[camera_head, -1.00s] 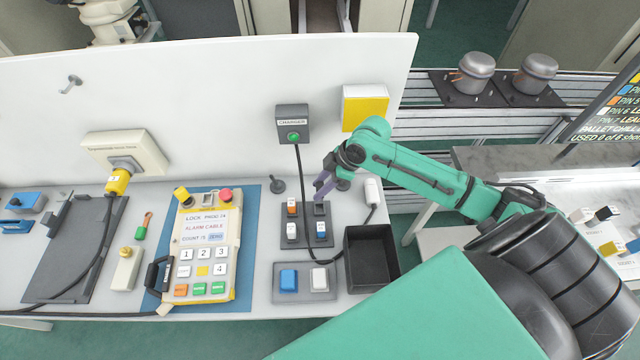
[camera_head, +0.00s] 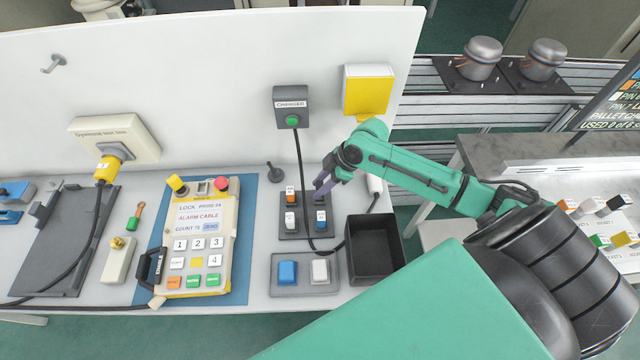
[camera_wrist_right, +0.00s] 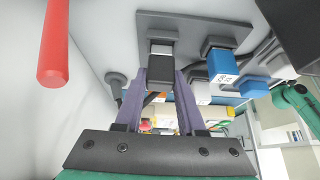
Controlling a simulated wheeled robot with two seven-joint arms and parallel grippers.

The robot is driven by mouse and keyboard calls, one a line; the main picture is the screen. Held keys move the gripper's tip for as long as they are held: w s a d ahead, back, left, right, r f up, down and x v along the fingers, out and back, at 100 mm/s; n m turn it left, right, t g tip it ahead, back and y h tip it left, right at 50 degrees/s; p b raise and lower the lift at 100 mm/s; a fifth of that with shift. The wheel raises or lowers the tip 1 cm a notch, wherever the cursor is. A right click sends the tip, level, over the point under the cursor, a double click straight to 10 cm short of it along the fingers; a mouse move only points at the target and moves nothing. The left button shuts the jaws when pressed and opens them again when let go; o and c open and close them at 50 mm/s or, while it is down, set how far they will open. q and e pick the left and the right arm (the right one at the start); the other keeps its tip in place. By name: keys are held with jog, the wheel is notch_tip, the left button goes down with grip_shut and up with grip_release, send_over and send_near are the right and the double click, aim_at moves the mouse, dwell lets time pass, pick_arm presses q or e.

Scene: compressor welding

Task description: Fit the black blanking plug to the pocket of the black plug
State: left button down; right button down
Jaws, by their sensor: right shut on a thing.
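The dark plug plate (camera_head: 306,228) lies on the bench and bears orange (camera_head: 290,197), white (camera_head: 291,221) and blue (camera_head: 321,219) plugs. My right gripper (camera_head: 322,190) is at its far right corner. In the right wrist view, my right gripper (camera_wrist_right: 160,75) is shut on a black blanking plug (camera_wrist_right: 160,66) with a pale strip. That plug lines up with the dark pocket (camera_wrist_right: 160,31) on the plate and appears to touch it. How deep it sits I cannot tell. In the head view my fingers hide it. My left gripper is out of view.
An open black bin (camera_head: 374,250) stands right of the plate. A grey base with blue and white blocks (camera_head: 305,288) is in front. A black cable (camera_head: 300,170) runs from the charger box (camera_head: 292,107) past the plate. A red rod (camera_wrist_right: 53,45) shows in the wrist view.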

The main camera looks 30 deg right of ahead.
jog(key=shift+f+b, duration=0.55)
jog(key=shift+f, duration=0.45)
jog(key=shift+c, duration=2.1)
grip_release()
jog(key=shift+r, duration=0.1)
jog(key=v, duration=1.4)
jog(key=shift+r, duration=0.25)
jog(key=shift+s+d, duration=0.1)
jog(key=shift+d, duration=0.05)
